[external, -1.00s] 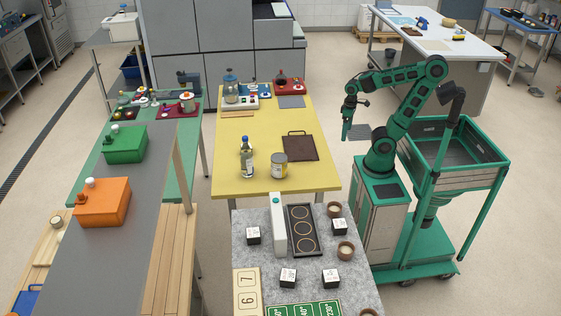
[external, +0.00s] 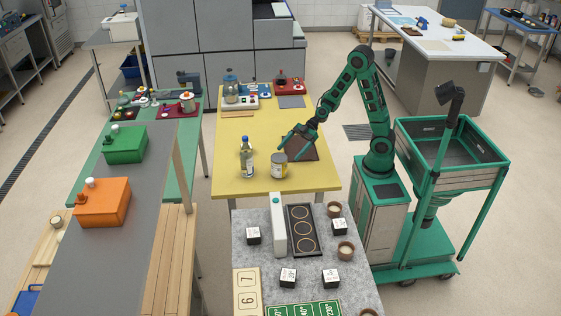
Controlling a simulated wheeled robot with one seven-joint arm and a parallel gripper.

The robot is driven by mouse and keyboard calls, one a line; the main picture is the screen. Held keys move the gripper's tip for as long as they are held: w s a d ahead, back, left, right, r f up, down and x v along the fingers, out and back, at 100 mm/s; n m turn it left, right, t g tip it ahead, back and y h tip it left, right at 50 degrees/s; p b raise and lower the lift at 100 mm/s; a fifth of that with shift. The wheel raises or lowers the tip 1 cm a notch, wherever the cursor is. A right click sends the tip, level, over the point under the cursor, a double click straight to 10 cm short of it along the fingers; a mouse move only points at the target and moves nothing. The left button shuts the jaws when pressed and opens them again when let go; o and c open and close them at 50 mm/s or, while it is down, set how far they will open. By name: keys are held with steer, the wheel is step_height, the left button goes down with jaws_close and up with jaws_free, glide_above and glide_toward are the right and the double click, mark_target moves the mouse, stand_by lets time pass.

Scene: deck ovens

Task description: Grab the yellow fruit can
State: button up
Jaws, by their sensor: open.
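The fruit can (external: 279,167) stands upright on the yellow table (external: 232,180) near its front edge. It is a short, wide can with a yellow and pale label. My gripper (external: 285,146) is open, just above and behind the can, with its fingers pointing left and down. The fingertips are small in this view, and I see nothing between them. I cannot tell whether they touch the can.
A bottle with a blue cap (external: 246,158) stands close to the left of the can. A dark brown board (external: 303,151) lies behind and right of it, partly under my arm. Appliances (external: 240,92) stand at the table's back. The table's left middle is clear.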

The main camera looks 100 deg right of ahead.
mark_target(273, 164)
steer(key=shift+w+d+r+t, duration=0.1)
steer(key=shift+w+r+t, duration=0.1)
steer(key=shift+w, duration=0.15)
steer(key=shift+w+r+t, duration=0.1)
steer(key=shift+w+t, duration=0.1)
steer(key=shift+w, duration=0.1)
steer(key=x, duration=0.5)
steer(key=shift+w, duration=0.2)
steer(key=shift+f+x, duration=0.2)
steer(key=shift+x, duration=2.55)
steer(key=shift+s, duration=0.15)
steer(key=shift+c, duration=0.7)
steer(key=c, duration=1.6)
